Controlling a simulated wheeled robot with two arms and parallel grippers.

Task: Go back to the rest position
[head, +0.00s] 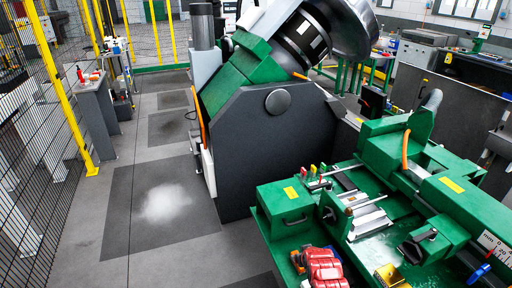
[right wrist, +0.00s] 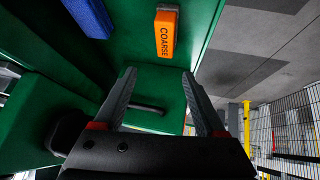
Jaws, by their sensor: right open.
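My right gripper (right wrist: 159,74) is open in the right wrist view, its two dark fingers apart with nothing held between them. Past the fingertips is a green machine surface (right wrist: 130,45), with a dark handle bar (right wrist: 147,107) visible between the fingers. An orange block marked COARSE (right wrist: 166,34) lies on the green surface beyond the fingertips, apart from them. A blue block (right wrist: 88,16) lies to its left. Neither of my grippers shows in the head view. My left gripper is not seen.
In the head view, a green machine bed (head: 375,225) with levers and tools fills the lower right. A large dark grey and green machine (head: 270,150) stands behind it. Yellow-posted mesh fencing (head: 62,85) runs along the left. The floor (head: 110,225) between is clear.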

